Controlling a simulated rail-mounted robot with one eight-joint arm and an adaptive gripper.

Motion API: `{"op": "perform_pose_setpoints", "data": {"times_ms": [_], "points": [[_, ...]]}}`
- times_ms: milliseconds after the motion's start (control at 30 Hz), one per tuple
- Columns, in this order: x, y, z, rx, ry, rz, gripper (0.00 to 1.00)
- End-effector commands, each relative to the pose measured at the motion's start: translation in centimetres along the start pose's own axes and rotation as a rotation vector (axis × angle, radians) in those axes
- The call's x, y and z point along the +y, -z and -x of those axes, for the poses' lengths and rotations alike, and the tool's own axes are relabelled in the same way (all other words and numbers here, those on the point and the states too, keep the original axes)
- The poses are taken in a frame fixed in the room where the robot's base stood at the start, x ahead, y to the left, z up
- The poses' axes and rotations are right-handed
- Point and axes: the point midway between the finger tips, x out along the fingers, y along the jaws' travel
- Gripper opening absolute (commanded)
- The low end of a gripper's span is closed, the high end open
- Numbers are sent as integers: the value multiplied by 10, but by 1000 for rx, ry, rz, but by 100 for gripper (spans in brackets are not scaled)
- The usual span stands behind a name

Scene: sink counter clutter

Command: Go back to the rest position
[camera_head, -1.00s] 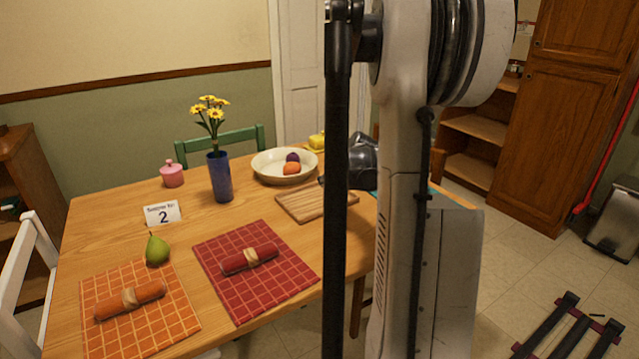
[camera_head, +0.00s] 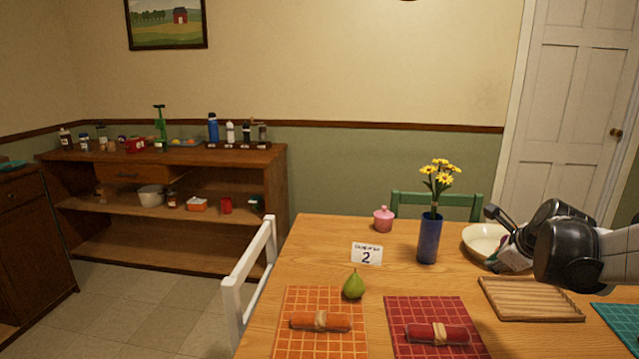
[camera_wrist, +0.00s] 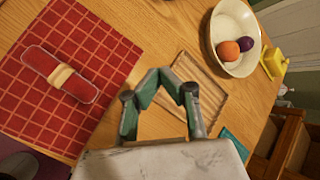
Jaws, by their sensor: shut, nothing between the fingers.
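My gripper shows in the wrist view (camera_wrist: 160,76), its two green-grey fingers meeting at the tips with nothing between them. It hangs above the wooden table (camera_head: 310,245), over the near side of a slatted wooden board (camera_wrist: 205,72). In the head view my arm reaches in from the right edge, and my gripper (camera_head: 512,258) is in front of the cream bowl (camera_head: 480,238), partly hiding it. The wrist view shows an orange fruit (camera_wrist: 228,50) and a purple one (camera_wrist: 246,46) in that bowl.
A blue vase (camera_head: 429,240) with yellow flowers stands near the arm. A pear (camera_head: 354,285), number card (camera_head: 367,254), pink jar (camera_head: 383,219), orange mat (camera_head: 300,344) and red mat (camera_head: 400,312) with rolled napkins share the table. A white chair (camera_head: 240,287) is left.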

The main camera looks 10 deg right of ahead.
Motion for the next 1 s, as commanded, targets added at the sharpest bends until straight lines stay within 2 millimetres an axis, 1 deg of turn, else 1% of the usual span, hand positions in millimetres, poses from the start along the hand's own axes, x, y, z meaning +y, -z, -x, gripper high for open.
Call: {"op": "perform_pose_setpoints", "data": {"times_ms": [33,100,167,200,267,300,433,533,700,900,1000], "points": [[16,-19,13,-5,-14,108,0],[37,-38,28,-8,-29,269,0],[55,-53,40,-13,-40,407,0],[67,-62,49,-18,-48,499,0],[85,-74,62,-24,-58,638,0],[98,-82,71,-31,-64,730,0],[138,-101,98,-52,-79,1030,0],[168,-110,119,-71,-87,1262,0],[217,-118,151,-109,-90,1655,0],[268,-115,183,-157,-75,2098,0],[285,-111,193,-175,-64,2269,0]]}}
